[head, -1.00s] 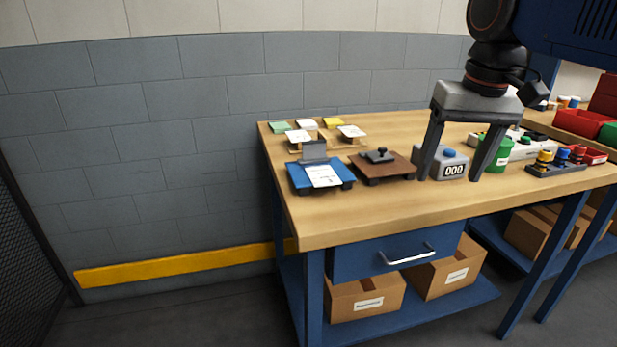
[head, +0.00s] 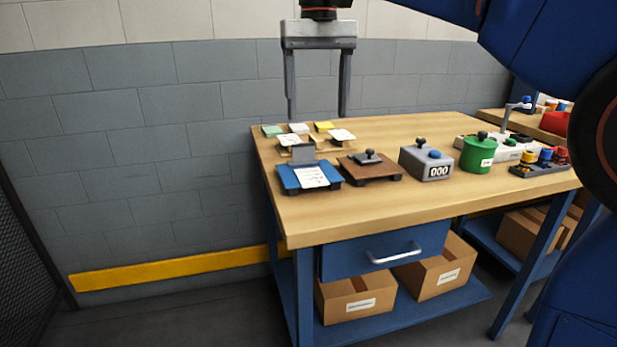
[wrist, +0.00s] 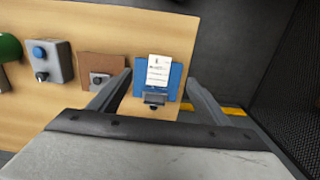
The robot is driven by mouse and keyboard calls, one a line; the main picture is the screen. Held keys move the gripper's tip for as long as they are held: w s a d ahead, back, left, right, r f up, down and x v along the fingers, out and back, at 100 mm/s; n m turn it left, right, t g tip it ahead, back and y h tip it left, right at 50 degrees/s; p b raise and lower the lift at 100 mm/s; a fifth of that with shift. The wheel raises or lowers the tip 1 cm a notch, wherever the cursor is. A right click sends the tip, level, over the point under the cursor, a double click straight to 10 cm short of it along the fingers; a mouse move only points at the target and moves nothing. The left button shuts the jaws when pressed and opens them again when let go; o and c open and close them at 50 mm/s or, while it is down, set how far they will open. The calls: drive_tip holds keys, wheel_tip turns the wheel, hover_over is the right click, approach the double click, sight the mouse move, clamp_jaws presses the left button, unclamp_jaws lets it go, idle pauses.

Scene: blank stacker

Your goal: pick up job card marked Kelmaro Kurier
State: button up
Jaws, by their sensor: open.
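Several small cards lie at the back left of the bench: a green one (head: 272,131), a yellow one (head: 324,126) and white ones (head: 341,135). Another white printed card (head: 311,177) lies on a blue clip stand (head: 288,180) in front of them. It also shows in the wrist view (wrist: 158,70), between my fingers in the picture. The print is too small to read, so I cannot tell which card is marked Kelmaro Kurier. My gripper (head: 317,112) is open and empty, pointing down, above the bench and apart from the cards.
Right of the blue stand are a brown block with a knob (head: 370,167), a grey counter box (head: 427,163) and a green canister (head: 478,154). The wooden bench top (head: 400,205) is clear along its front. A grey wall stands behind.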

sight(316, 184)
wheel_tip(316, 184, down, 15)
idle(0.7)
drive_tip(key=shift+w, duration=0.1)
drive_tip(key=c, duration=1.1)
